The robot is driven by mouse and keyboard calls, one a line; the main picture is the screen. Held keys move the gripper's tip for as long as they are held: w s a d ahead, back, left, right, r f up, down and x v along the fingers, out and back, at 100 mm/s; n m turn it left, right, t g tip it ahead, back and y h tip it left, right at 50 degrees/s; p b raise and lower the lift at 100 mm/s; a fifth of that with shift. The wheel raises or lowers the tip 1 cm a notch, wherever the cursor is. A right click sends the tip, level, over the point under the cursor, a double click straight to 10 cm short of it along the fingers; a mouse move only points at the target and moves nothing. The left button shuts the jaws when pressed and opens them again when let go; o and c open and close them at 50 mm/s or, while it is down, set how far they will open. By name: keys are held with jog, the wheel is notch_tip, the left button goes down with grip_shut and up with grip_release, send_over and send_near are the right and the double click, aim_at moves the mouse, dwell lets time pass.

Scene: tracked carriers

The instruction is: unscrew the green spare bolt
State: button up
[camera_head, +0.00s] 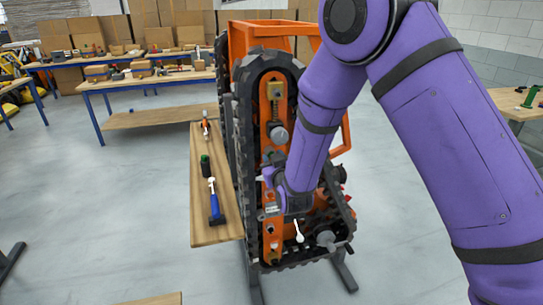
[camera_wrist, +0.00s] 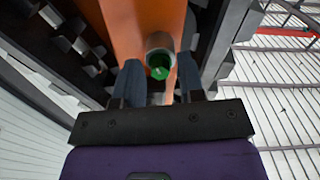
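In the wrist view a green bolt end (camera_wrist: 160,71) shows inside a grey metal collar (camera_wrist: 159,45) on an orange plate. My gripper (camera_wrist: 159,66) has its two blue-grey fingers apart, one on each side of the bolt and collar. I see a gap at both sides; how far the fingertips reach past the bolt is hard to tell. In the head view my gripper (camera_head: 268,197) is at the orange side plate (camera_head: 272,240) of the upright tracked carrier. The green bolt is hidden there behind my gripper and wrist.
Black tracks (camera_head: 241,120) edge the orange plate closely. A narrow wooden bench (camera_head: 213,235) at left bears a dark green cylinder (camera_head: 205,166) and a blue-handled tool (camera_head: 214,200). A white-tipped lever (camera_head: 298,231) sits below my wrist.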

jog(key=shift+m, duration=1.1)
grip_shut()
jog(key=shift+n, duration=4.9)
